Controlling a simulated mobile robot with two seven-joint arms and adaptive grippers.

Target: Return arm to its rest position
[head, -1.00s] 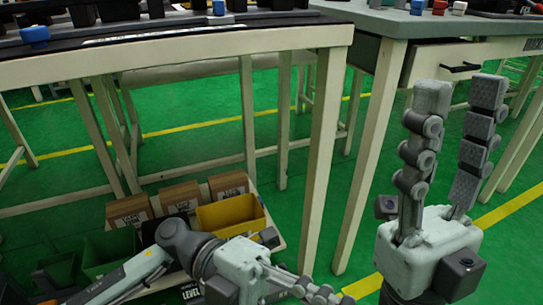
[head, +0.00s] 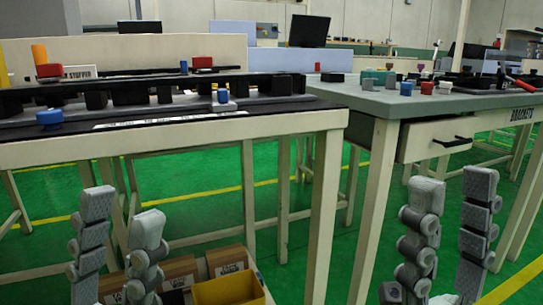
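My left gripper (head: 122,204) is at the lower left, its two grey fingers pointing up and spread apart, with nothing between them. It stands in front of the left table's lower part. My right gripper (head: 455,182) is at the lower right, also pointing up, open and empty, in front of the right table's drawer side. The palms and most of both arms are below the picture edge.
The left table (head: 215,136) carries a black rail with clips and blue and red pieces. The right table (head: 385,99) holds small coloured parts and has a drawer (head: 437,138). A yellow bin (head: 228,289) and cardboard boxes (head: 228,260) sit low between the grippers.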

